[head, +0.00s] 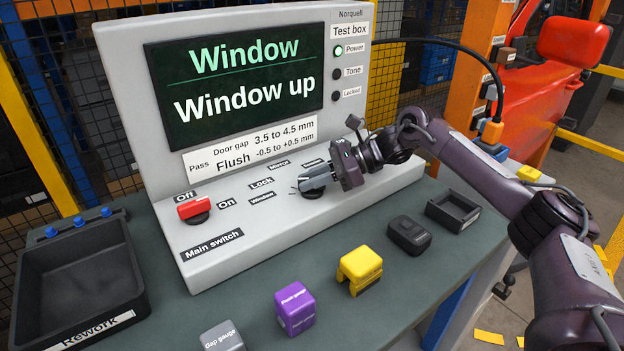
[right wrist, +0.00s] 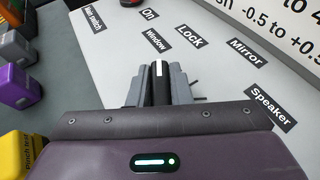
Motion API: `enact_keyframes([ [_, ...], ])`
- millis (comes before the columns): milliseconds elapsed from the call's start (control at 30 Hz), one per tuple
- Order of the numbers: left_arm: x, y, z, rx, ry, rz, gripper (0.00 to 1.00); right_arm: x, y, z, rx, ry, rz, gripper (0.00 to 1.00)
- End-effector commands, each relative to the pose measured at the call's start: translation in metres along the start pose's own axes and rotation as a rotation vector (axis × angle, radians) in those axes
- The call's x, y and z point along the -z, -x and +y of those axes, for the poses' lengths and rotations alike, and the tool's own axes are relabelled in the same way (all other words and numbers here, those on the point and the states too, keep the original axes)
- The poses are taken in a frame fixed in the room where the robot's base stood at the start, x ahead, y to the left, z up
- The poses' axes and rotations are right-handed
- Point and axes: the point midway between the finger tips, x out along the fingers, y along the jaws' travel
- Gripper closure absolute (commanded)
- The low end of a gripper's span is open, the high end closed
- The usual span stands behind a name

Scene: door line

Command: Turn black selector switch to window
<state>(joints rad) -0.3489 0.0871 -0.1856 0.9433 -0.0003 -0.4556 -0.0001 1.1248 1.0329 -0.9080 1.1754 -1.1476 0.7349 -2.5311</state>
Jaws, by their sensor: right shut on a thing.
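The black selector switch (right wrist: 160,88) sits on the sloped panel of the grey test box, and a white mark shows on its top end. In the right wrist view the mark points toward the Window label (right wrist: 157,39). My right gripper (head: 312,180) is shut on the switch, with a grey finger on each side of it. In the head view the fingers hide most of the switch; its dark base (head: 314,194) shows below them. The screen (head: 240,90) reads "Window" and "Window up". My left gripper is not in view.
The red main switch (head: 194,208) is left on the same panel. Purple (head: 295,308) and yellow (head: 360,270) gauges, a dark block (head: 409,236) and a small black tray (head: 453,211) stand in front of the box. A black Rework bin (head: 138,270) is at left.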

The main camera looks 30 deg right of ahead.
Motion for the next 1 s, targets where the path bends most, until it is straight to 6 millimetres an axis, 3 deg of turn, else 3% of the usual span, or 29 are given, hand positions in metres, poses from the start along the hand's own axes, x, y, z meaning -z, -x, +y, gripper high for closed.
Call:
enact_keyframes([
  [167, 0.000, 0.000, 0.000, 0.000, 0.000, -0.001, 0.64, -0.001, 0.000, 0.000, 0.002, 0.002, 0.000, 1.00],
  [200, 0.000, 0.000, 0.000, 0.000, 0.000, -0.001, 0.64, -0.001, 0.000, 0.000, 0.002, 0.002, 0.000, 0.78],
  [333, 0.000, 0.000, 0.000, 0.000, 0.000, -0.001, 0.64, 0.000, 0.000, 0.000, 0.001, 0.001, 0.000, 0.61],
  [667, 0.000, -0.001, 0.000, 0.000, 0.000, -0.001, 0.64, 0.000, 0.003, 0.000, 0.002, 0.001, 0.001, 0.60],
  [1000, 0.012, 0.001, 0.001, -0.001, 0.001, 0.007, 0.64, -0.001, 0.056, -0.001, 0.006, 0.001, -0.001, 0.60],
])
